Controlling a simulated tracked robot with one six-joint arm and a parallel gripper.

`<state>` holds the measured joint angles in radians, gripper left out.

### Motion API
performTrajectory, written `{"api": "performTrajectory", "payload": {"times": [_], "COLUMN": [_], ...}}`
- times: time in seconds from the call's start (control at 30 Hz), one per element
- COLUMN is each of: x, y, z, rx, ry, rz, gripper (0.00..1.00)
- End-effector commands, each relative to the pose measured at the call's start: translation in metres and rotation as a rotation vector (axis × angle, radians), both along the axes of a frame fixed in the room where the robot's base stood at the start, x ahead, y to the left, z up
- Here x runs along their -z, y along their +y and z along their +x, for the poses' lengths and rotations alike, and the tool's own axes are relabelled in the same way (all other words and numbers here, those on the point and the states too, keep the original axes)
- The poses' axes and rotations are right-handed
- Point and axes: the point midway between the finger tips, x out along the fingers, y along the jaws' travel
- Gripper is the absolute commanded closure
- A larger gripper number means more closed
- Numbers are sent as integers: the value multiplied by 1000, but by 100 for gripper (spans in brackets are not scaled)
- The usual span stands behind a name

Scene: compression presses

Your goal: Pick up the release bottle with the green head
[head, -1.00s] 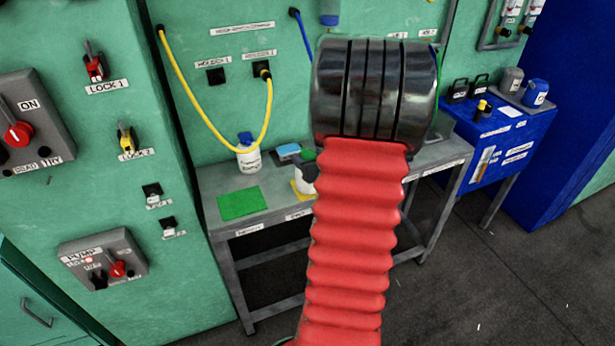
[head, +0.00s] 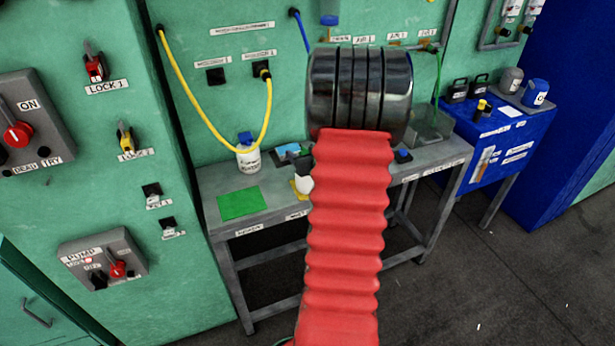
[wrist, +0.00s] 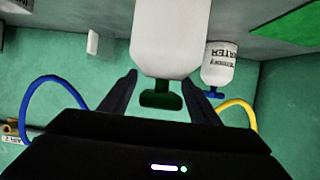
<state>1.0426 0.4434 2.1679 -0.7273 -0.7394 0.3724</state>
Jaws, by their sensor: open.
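The release bottle with the green head is white. In the head view its white body (head: 304,183) shows only partly, on the bench behind my red arm sleeve. In the wrist view, which looks upside down, the bottle body (wrist: 170,38) is close, with its dark green head (wrist: 161,96) pointing down in the picture. My gripper (wrist: 160,82) is open, with one finger on each side of the bottle's neck and head. I cannot tell whether a finger touches it. In the head view my arm hides the fingers.
A white water bottle with a blue head (head: 248,158) stands on the bench beside it, also in the wrist view (wrist: 219,65). A yellow hose (head: 200,108) hangs behind. A green mat (head: 239,203) lies at left. The grey bench (head: 275,219) stands against the green panel.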

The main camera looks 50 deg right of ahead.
Motion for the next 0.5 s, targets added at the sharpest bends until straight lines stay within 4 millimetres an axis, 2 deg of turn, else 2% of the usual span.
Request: {"api": "performTrajectory", "payload": {"times": [0.07, 0.5], "x": [0, 0], "y": [0, 0], "z": [0, 0], "rx": [0, 0], "ry": [0, 0], "rz": [0, 0], "gripper": [44, 74]}}
